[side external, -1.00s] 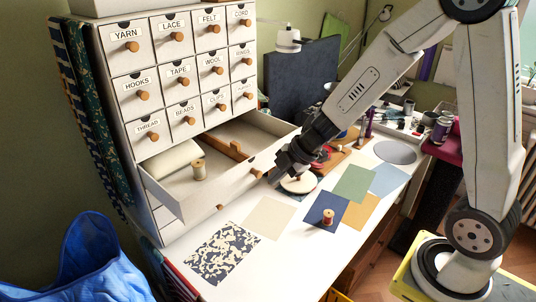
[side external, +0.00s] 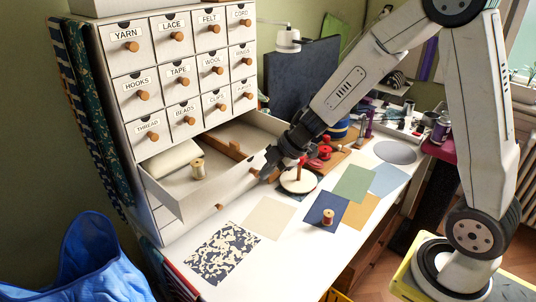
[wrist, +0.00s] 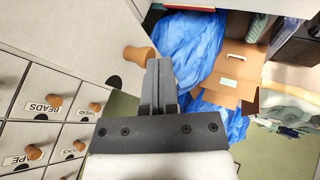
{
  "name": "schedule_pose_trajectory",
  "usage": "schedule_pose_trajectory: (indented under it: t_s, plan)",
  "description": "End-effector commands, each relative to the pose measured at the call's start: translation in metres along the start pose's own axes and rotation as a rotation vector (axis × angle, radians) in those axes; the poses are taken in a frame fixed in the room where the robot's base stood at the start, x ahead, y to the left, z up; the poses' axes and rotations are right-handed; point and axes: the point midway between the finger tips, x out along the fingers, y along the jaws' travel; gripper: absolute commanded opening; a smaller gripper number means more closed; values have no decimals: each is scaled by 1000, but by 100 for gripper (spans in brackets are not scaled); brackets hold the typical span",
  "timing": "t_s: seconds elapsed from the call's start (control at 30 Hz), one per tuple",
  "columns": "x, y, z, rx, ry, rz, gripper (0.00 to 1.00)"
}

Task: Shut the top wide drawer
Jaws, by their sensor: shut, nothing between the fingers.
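The top wide drawer (side external: 205,198) is pulled out below the small labelled drawers. It holds a thread spool (side external: 198,168), a white roll (side external: 172,158) and a wooden piece (side external: 225,148). My gripper (side external: 268,172) is shut and empty, in front of the right part of the drawer front, close to its round wooden knob. In the wrist view the shut fingers (wrist: 158,68) are beside a wooden knob (wrist: 138,56) on a pale panel (wrist: 85,30). I cannot tell whether they touch the drawer front.
The drawer cabinet (side external: 113,65) stands at the back left. A red-topped pincushion stand (side external: 298,181) is just right of my gripper. Coloured cloth squares and a small spool (side external: 328,216) lie on the white table. A blue bag (side external: 95,262) is at lower left.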

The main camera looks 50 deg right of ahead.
Motion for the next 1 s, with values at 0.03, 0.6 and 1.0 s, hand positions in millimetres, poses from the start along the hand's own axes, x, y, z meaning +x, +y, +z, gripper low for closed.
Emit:
schedule_pose_trajectory:
  t_s: [0.03, 0.6, 1.0]
  plan:
    - [2, 3, 0, -1, 0, 0, 0]
    - [41, 76, 0, -1, 1, 0, 0]
    - [70, 130, 0, -2, 0, 0, 0]
